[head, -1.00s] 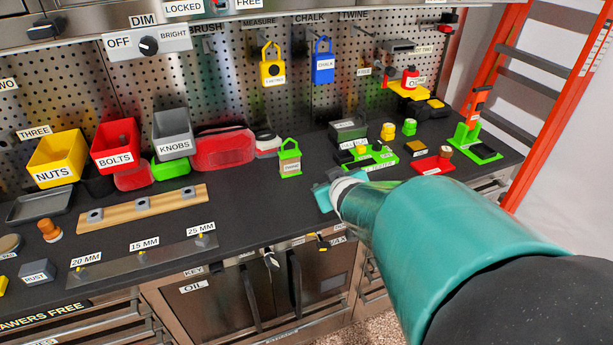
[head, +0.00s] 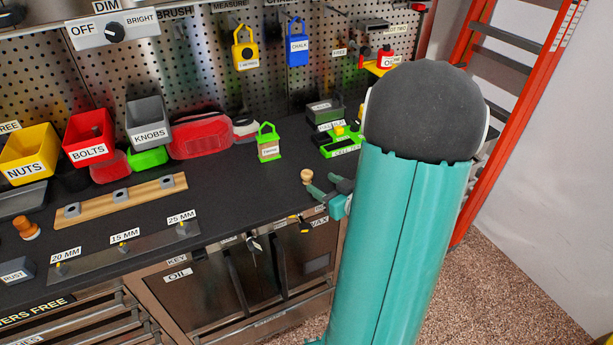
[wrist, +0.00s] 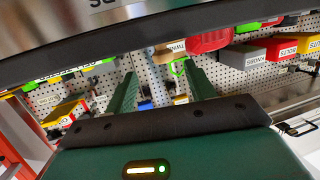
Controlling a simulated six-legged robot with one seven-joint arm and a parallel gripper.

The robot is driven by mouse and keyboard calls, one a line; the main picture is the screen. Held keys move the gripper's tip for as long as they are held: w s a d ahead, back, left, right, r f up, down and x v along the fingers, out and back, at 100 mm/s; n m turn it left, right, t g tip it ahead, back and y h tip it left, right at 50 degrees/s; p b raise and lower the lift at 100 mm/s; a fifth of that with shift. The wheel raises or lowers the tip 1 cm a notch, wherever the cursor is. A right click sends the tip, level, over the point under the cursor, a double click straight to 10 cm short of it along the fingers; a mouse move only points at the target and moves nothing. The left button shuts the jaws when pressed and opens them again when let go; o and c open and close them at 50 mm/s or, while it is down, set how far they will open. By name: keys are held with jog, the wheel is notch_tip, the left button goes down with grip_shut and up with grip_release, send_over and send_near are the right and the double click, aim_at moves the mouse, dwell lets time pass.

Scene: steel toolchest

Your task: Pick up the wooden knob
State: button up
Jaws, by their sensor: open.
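A pale wooden knob (head: 307,176) stands upright on the black bench top near its front edge, right of the green twine holder. My gripper (head: 326,190) is just to the right and front of the knob, near the bench edge, with its jaws apart and nothing between them. In the wrist view my gripper (wrist: 160,75) shows two separated green fingers, and I cannot make out the knob there. An orange-brown knob-like piece (head: 27,229) stands at the far left of the bench.
The green twine holder (head: 268,143) stands behind the knob, and dark and green blocks (head: 340,142) are at its back right. A wooden rail (head: 122,198) and a steel strip (head: 124,252) lie to the left. Bench between them and the knob is clear. An orange ladder (head: 485,100) stands at right.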

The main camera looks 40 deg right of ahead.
aim_at(311, 177)
jog(key=x, duration=0.7)
jog(key=shift+w+a, duration=0.2)
jog(key=shift+w, duration=0.05)
jog(key=c, duration=1)
jog(key=shift+c, duration=0.2)
